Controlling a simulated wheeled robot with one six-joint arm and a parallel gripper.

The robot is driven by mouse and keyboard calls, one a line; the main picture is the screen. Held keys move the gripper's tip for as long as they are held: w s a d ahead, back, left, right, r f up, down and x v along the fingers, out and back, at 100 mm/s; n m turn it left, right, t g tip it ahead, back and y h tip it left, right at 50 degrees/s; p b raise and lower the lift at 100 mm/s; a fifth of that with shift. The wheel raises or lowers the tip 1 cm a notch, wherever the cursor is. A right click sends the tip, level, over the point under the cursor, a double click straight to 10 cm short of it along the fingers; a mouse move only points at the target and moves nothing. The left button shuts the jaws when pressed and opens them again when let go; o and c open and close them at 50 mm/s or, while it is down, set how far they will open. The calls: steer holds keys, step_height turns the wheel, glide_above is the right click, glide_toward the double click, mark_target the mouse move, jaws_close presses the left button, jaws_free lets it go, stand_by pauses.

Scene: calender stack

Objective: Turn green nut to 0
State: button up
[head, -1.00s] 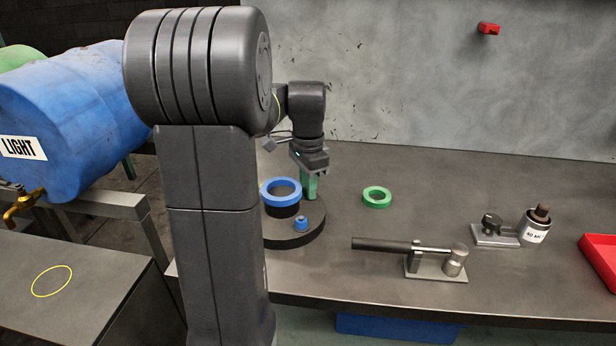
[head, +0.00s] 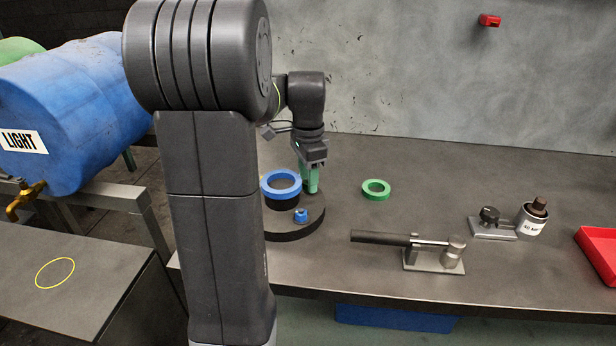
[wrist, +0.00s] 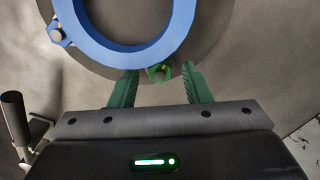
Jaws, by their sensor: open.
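The green nut (wrist: 159,72) shows in the wrist view as a small green hex piece with a metal centre, at the edge of the dark round base (head: 297,229). My gripper (wrist: 160,84) is open, pointing down, with one green finger on each side of the nut and a gap on both sides. In the head view my gripper (head: 310,185) is at the back right of the base, and its fingers hide the green nut. A blue ring (head: 281,185) sits on top of the base. A blue nut (head: 301,215) is on the front of the base, also in the wrist view (wrist: 56,34).
A loose green ring (head: 376,189) lies on the bench to the right. A tool with a long dark handle (head: 381,237), a small clamp-like fixture (head: 490,222), a labelled can (head: 532,217) and a red tray (head: 597,256) stand further right. The bench between is clear.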

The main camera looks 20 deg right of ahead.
step_height(320, 180, up, 13)
steer(key=p, duration=0.2)
steer(key=shift+r, duration=0.15)
step_height(320, 180, down, 14)
steer(key=shift+f+b, duration=0.15)
steer(key=shift+b, duration=1.05)
steer(key=shift+r+n+b, duration=0.2)
steer(key=shift+n+b, duration=0.3)
steer(key=shift+n, duration=0.1)
steer(key=shift+r+p, duration=0.1)
steer(key=shift+p, duration=0.2)
